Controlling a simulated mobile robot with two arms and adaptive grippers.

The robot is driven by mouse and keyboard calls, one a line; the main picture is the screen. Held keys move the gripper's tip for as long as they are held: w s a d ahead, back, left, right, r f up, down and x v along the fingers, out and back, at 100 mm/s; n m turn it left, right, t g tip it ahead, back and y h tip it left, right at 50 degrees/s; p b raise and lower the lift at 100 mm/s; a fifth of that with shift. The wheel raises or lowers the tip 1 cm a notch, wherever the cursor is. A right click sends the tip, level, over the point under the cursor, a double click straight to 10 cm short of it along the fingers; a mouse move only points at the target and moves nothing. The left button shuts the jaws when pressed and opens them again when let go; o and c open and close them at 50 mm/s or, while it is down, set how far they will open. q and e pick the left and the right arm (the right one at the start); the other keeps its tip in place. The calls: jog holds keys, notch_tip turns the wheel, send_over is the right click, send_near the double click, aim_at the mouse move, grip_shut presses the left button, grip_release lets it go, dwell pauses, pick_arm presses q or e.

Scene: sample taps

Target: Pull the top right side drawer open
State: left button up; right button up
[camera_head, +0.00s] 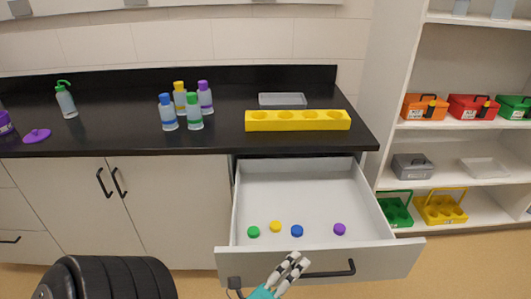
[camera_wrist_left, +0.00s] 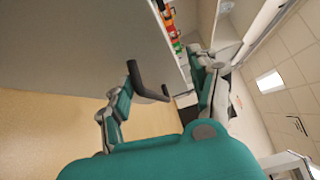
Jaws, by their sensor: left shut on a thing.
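The top right drawer (camera_head: 260,190) under the counter stands well open in the head view, its white inside showing. Green (camera_head: 253,231), yellow (camera_head: 275,226), blue (camera_head: 297,231) and purple (camera_head: 340,229) caps lie in it. Its black bar handle (camera_head: 330,272) is on the drawer front (camera_head: 390,257); my gripper hides part of it. My left gripper (camera_head: 297,262) is in front of the drawer front, shut on the handle. In the left wrist view the dark handle (camera_wrist_left: 150,88) lies between its fingers. My right gripper is not in view.
Several bottles (camera_head: 194,110), a yellow rack (camera_head: 297,120) and a clear tray (camera_head: 282,100) stand on the black counter (camera_head: 110,130). Closed cabinet doors (camera_head: 165,205) are left of the drawer. A shelf unit (camera_head: 450,124) with coloured boxes stands close on its right.

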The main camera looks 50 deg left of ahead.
pick_arm(q)
jog(key=shift+s+r, duration=0.2)
jog(key=shift+s, duration=0.3)
jog(key=shift+s+r, duration=0.15)
jog(key=shift+s, duration=0.3)
jog(key=shift+c, duration=0.2)
jog(key=s+d+f+b, duration=0.1)
jog(key=s, duration=0.6)
jog(key=shift+s, duration=0.2)
